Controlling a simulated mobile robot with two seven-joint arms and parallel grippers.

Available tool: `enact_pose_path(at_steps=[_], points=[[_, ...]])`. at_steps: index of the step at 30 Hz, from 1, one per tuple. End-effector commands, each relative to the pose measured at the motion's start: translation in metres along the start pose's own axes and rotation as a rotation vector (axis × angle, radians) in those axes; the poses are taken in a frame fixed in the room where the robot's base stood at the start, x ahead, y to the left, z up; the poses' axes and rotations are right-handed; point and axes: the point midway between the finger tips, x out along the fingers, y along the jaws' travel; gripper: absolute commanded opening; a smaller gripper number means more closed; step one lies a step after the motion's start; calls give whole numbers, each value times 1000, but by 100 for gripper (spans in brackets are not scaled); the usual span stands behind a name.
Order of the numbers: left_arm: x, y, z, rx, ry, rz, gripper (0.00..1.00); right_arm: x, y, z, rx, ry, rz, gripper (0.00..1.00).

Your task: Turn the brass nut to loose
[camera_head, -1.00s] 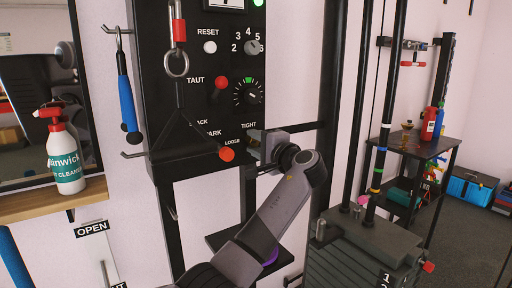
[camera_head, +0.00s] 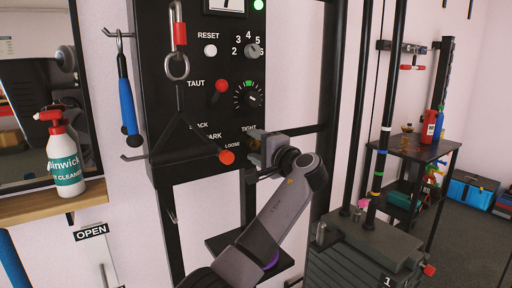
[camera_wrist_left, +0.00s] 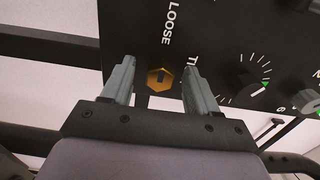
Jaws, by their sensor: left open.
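The brass nut (camera_wrist_left: 160,78) is a gold hexagon with a dark mark at its middle, on the black panel (camera_wrist_left: 225,30) near the words LOOSE and TIGHT. My left gripper (camera_wrist_left: 158,75) is open, and in the left wrist view its two grey fingers stand on either side of the nut with gaps beside it. Whether they reach its depth I cannot tell. In the head view my left gripper (camera_head: 258,142) is at the panel's lower right edge and mostly hides the nut. My right gripper is not in view.
The panel carries a red-tipped lever (camera_head: 226,157), a red switch (camera_head: 221,85) and a dial (camera_head: 249,96) close to my gripper. A black upright post (camera_head: 335,100) stands to the right. A weight stack (camera_head: 365,245) is at the lower right.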

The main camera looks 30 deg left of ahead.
Motion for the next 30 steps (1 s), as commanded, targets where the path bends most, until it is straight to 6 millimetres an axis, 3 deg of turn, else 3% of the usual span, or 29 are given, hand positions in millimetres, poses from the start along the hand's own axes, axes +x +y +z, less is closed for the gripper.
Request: enact_pose_path(at_steps=[13, 30], points=[[-63, 1, -1, 1, 3, 1, 60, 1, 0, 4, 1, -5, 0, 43], [-70, 1, 0, 1, 1, 2, 60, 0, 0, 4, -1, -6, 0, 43]])
